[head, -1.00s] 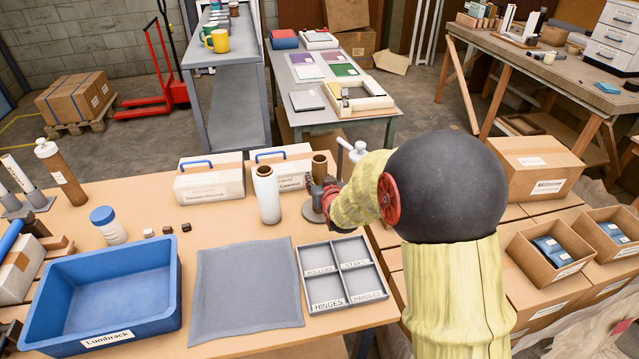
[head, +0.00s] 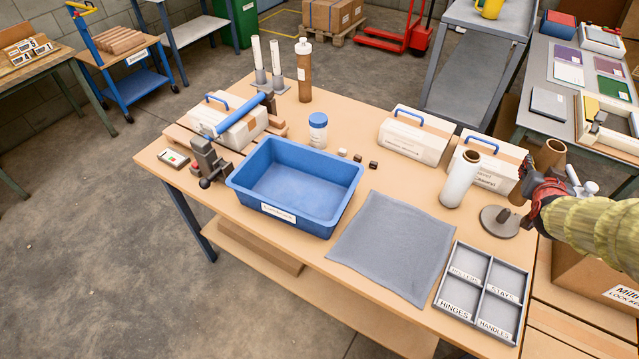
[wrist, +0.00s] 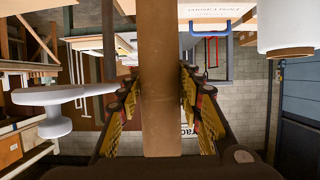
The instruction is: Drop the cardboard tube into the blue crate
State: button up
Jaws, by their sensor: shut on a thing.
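The cardboard tube (head: 549,155) is brown and stands roughly upright in my gripper (head: 530,187) at the right of the head view. In the wrist view the tube (wrist: 162,85) runs through the middle between the fingers, and my gripper (wrist: 160,105) is shut on it. The tube's lower part is hidden behind the gripper in the head view, so I cannot tell its height over the table. The blue crate (head: 252,200) sits on the table left of centre, open and empty, well left of my gripper.
A white roll (head: 460,180) stands just left of my gripper, by two white toolboxes (head: 413,138). A round grey base (head: 508,222) lies below the gripper. A grey mat (head: 390,245) and a divided tray (head: 483,292) lie flat.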

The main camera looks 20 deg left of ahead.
aim_at(304, 198)
jog(key=k+j, duration=0.2)
jog(key=k, duration=0.3)
jog(key=k+j, duration=0.2)
jog(key=k, duration=0.25)
jog(key=k+j, duration=0.2)
jog(key=k, duration=0.3)
